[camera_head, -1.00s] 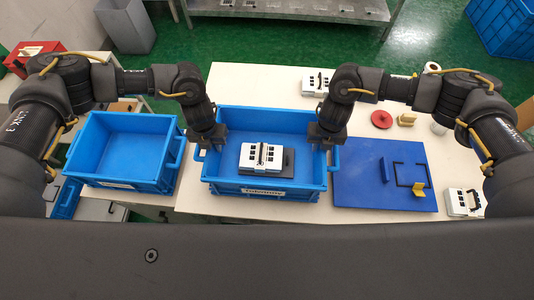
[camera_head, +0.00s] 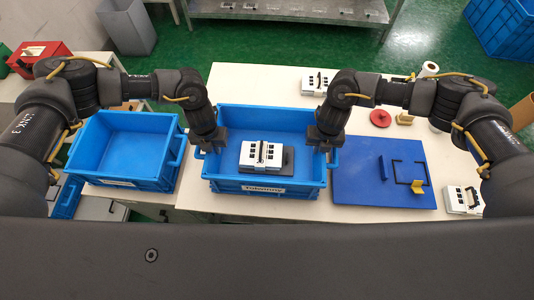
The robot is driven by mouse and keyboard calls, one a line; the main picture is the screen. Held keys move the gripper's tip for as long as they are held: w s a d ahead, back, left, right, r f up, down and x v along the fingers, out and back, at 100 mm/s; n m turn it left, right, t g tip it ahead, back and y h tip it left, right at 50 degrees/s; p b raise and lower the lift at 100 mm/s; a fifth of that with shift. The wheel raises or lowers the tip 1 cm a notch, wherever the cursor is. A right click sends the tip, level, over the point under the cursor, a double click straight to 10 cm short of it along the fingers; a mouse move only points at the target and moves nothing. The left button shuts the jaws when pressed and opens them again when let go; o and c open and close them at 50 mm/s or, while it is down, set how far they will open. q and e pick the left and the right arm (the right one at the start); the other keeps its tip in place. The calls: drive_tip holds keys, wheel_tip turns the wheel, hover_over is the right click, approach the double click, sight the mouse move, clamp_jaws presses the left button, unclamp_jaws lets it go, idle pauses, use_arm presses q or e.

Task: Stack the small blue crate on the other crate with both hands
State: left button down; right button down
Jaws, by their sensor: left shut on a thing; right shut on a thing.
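A small blue crate (camera_head: 262,187) with a white label on its front stands on the white table in the middle of the head view. A stack of white keypad films (camera_head: 262,154) lies on a dark block inside it. My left gripper (camera_head: 207,142) is shut on the crate's left side, at the handle. My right gripper (camera_head: 325,142) is shut on its right side, at the handle. The fingertips are partly hidden by the grippers. Another blue crate (camera_head: 120,184), empty, stands to the left.
A blue board (camera_head: 360,190) with a black outline and a yellow piece lies right of the crate. White film stacks (camera_head: 317,80) (camera_head: 462,199), a red disc (camera_head: 380,118) and a white roll (camera_head: 430,69) are around it. A red box (camera_head: 40,57) stands far left.

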use_arm(q)
drive_tip(key=shift+r, duration=0.25)
use_arm(e)
drive_tip(key=shift+d+r, duration=0.1)
drive_tip(key=shift+r, duration=0.1)
